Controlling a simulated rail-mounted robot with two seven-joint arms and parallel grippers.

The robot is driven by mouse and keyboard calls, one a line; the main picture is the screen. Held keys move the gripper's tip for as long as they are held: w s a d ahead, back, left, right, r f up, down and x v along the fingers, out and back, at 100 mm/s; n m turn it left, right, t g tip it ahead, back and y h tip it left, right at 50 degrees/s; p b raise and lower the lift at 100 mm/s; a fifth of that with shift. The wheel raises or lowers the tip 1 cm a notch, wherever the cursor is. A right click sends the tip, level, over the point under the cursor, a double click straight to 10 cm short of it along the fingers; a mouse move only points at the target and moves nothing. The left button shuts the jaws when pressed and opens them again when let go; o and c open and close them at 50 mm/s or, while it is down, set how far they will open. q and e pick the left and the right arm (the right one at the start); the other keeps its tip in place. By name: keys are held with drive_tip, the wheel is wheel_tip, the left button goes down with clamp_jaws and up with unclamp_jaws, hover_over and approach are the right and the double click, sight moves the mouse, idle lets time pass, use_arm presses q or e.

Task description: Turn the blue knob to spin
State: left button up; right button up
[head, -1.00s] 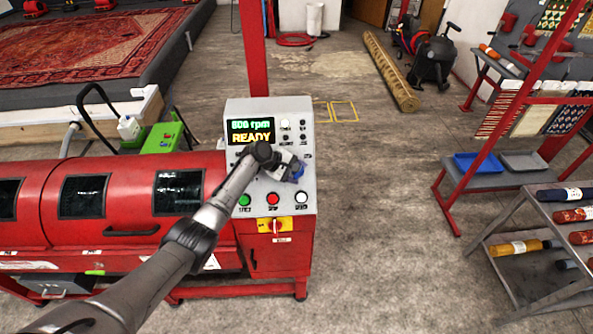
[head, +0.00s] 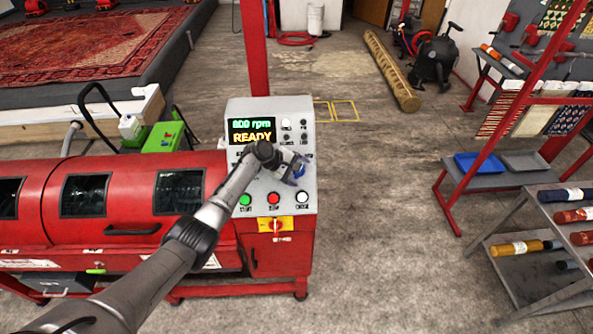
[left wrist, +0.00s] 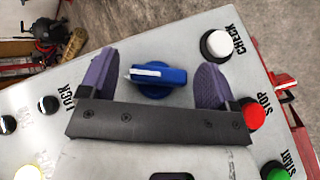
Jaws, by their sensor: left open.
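The blue knob (left wrist: 158,78) sits on the grey control panel, with a white pointer mark on its upper left in the left wrist view. My left gripper (left wrist: 159,62) is open, with one purple finger on each side of the knob and a visible gap to both. In the head view the left gripper (head: 296,174) is over the right part of the panel (head: 303,220) and hides most of the knob. The screen (head: 252,131) reads READY under a green rpm figure. My right gripper is not in view.
Green, red and white buttons (head: 302,197) line the panel just below the gripper. A red-and-yellow switch (head: 275,225) is lower down. The red drum machine (head: 120,200) extends left under my arm. A cart of rolls (head: 540,225) stands right, with clear floor between.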

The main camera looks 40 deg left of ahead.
use_arm(q)
drive_tip(key=shift+s+a+r, duration=0.25)
drive_tip(key=shift+a+r, duration=0.05)
drive_tip(key=v, duration=1.2)
drive_tip(key=shift+s+a+r+p, duration=0.15)
drive_tip(key=shift+s+r+p, duration=0.1)
drive_tip(key=shift+s+p, duration=0.05)
